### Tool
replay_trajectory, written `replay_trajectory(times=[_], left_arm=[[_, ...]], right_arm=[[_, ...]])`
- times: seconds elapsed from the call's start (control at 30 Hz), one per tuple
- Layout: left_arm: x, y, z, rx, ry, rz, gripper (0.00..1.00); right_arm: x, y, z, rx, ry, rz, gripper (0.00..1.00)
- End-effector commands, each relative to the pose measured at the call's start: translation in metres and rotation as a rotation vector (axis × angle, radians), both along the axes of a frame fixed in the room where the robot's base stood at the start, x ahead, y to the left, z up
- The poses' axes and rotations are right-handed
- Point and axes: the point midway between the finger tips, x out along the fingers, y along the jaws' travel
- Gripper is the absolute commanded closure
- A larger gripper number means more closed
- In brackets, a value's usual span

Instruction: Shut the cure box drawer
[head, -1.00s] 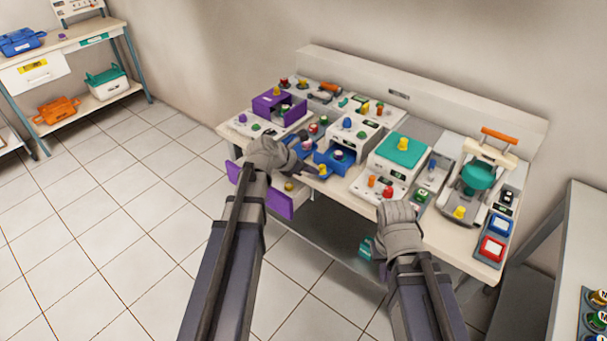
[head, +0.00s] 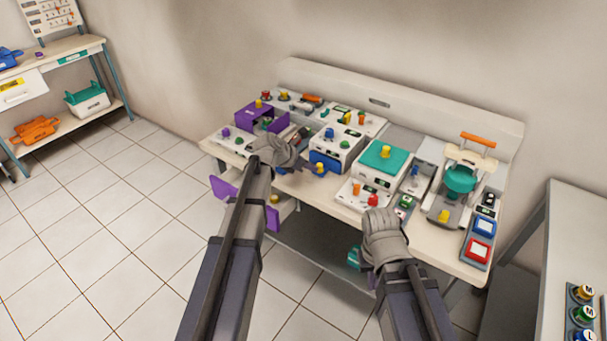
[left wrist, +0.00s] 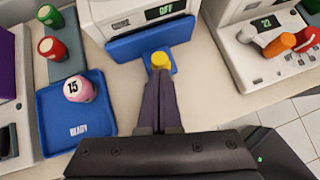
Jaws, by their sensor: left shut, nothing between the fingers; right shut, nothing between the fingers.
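The cure box (head: 338,143) is a white box with a blue drawer in its front. The blue drawer front (head: 324,163) sits close against the box; in the left wrist view the front (left wrist: 150,38) looks flush under the OFF display. A yellow knob (left wrist: 160,61) stands on a small blue tab before it. My left gripper (left wrist: 160,82) is shut and empty, its tips at the knob; whether they touch it I cannot tell. In the head view, the left gripper (head: 308,166) is partly hidden by its wrist. My right gripper (head: 378,213) is shut and empty near the table's front edge.
A blue tray (left wrist: 105,128) with a pink jar lies left of the left fingers. A green-topped box (head: 385,165) stands right of the cure box. A purple-fronted drawer (head: 224,189) hangs open under the table. Bare tabletop lies right of the left fingers.

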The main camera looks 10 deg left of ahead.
Motion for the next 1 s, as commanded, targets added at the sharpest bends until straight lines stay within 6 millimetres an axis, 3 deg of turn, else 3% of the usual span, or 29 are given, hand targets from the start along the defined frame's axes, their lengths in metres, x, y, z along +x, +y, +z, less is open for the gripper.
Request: replay_trajectory(times=[0.37,0.63,0.7,1.0], left_arm=[[0.002,0.000,0.002,-0.007,-0.012,0.005,1.00],[-0.036,0.020,0.003,-0.003,-0.006,-0.001,1.00],[-0.043,0.027,0.024,-0.003,-0.007,0.000,1.00],[-0.075,0.049,0.060,-0.002,-0.006,-0.001,1.00]], right_arm=[[0.000,0.000,0.000,0.000,0.000,0.000,1.00],[0.000,0.000,0.002,0.000,0.000,0.000,1.00],[0.000,0.000,0.023,0.000,0.000,0.000,1.00],[0.000,0.000,0.059,0.000,0.000,0.000,1.00]])
